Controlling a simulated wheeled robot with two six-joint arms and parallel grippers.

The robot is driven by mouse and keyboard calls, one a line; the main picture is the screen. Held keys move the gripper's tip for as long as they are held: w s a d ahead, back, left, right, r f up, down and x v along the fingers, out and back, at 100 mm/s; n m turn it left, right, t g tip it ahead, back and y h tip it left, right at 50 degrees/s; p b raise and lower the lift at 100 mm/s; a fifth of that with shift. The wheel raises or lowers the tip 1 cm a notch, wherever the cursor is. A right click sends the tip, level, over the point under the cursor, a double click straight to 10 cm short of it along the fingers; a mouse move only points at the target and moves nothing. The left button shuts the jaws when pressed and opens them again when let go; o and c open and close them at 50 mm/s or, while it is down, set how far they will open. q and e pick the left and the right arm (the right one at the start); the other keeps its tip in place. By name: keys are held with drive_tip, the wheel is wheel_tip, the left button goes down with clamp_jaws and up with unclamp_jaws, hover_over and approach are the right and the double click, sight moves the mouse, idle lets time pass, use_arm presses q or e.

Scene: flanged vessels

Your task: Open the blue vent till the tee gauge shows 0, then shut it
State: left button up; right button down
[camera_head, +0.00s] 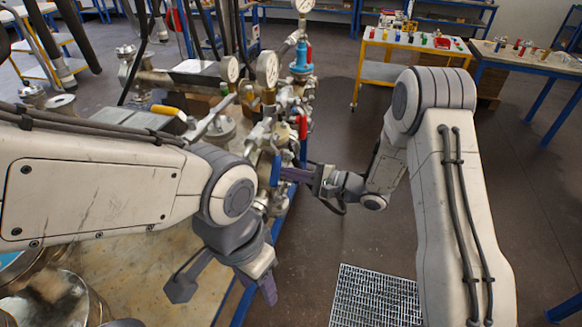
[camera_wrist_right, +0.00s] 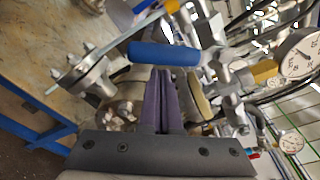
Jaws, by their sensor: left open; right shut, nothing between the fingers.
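A blue lever handle (camera_head: 275,170) sits on the valve cluster in the head view, and it lies across the right wrist view (camera_wrist_right: 165,53). My right gripper (camera_head: 287,173) is shut and empty, its purple fingertips (camera_wrist_right: 160,75) right beside the blue handle; I cannot tell whether they touch it. Round dial gauges stand above the valves: a larger one (camera_head: 267,70), a smaller one (camera_head: 229,69) and a top one (camera_head: 303,5). A dial (camera_wrist_right: 298,53) also shows in the right wrist view. I cannot tell which is the tee gauge, and the readings are unclear. My left gripper (camera_head: 224,288) is open and empty.
A red handle (camera_head: 303,127) and a blue valve body (camera_head: 301,62) are near the blue handle. Pipes and flanges crowd the rig. A floor grating (camera_head: 375,298) lies in front. A yellow-framed table (camera_head: 414,43) stands behind. The floor right of the rig is open.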

sight(277, 173)
drive_tip(key=shift+s+r, duration=0.1)
drive_tip(key=shift+s, duration=0.15)
drive_tip(key=shift+s+r+m+p, duration=0.2)
drive_tip(key=shift+m+p, duration=0.1)
drive_tip(key=shift+p, duration=0.4)
drive_tip(key=shift+a, duration=0.1)
drive_tip(key=s+r+p, duration=0.1)
drive_tip(key=p, duration=0.1)
drive_tip(key=s+p, duration=0.1)
drive_tip(key=p, duration=0.1)
drive_tip(key=shift+a+r+m+p, duration=0.3)
drive_tip(key=shift+r+m+p, duration=0.05)
drive_tip(key=shift+m+p, duration=0.05)
drive_tip(key=shift+s+a+r+p, duration=0.2)
drive_tip(key=shift+s+r+p, duration=0.55)
drive_tip(key=shift+p, duration=0.5)
drive_tip(key=shift+s+a+r+p, duration=0.2)
drive_tip(key=shift+s+r+p, duration=0.25)
drive_tip(key=shift+r+p, duration=0.65)
